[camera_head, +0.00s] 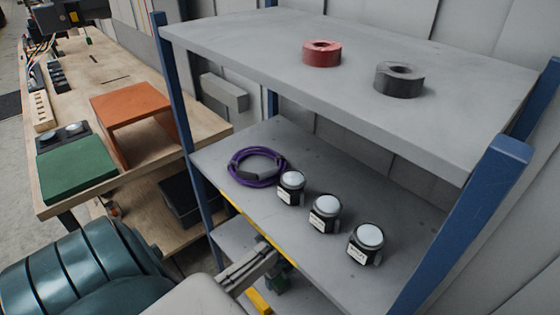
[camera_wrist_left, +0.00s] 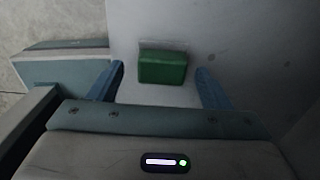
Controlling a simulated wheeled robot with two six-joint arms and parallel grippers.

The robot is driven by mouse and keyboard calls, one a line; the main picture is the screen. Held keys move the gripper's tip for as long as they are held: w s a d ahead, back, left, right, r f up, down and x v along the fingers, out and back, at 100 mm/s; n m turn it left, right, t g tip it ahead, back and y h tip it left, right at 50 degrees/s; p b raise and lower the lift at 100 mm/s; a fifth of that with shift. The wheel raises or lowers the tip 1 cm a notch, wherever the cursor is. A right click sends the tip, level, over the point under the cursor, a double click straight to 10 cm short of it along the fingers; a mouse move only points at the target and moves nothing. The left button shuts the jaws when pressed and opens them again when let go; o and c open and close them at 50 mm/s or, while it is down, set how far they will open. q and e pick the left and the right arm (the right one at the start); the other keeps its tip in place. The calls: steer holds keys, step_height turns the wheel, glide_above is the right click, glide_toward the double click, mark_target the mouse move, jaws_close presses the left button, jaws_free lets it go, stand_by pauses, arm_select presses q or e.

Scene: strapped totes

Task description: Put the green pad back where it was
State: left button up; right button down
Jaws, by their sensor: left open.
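A small green block (camera_wrist_left: 163,68), which looks like the green pad, rests on a grey surface in the left wrist view, with a pale strip along its far edge. My left gripper (camera_wrist_left: 160,75) is open, with its two blue fingers on either side of the block and visible gaps between. In the head view my left gripper (camera_head: 262,262) reaches in at the lower shelf, partly hidden by the middle shelf's front edge. A dark green bit (camera_head: 276,283) shows there, too small to make out clearly. My right gripper is not seen.
The middle shelf (camera_head: 330,165) holds a purple cable coil (camera_head: 256,167) and three round-topped black devices (camera_head: 324,210). Red (camera_head: 321,53) and black (camera_head: 399,78) rolls sit on the top shelf. The workbench (camera_head: 70,203) at left carries a larger green slab (camera_head: 75,168) and an orange stand (camera_head: 131,105).

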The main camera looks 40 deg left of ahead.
mark_target(280, 280)
arm_select(q)
step_height(280, 280, up, 5)
steer(key=shift+f+b, duration=0.2)
steer(key=shift+b, duration=0.1)
steer(key=shift+r, duration=0.2)
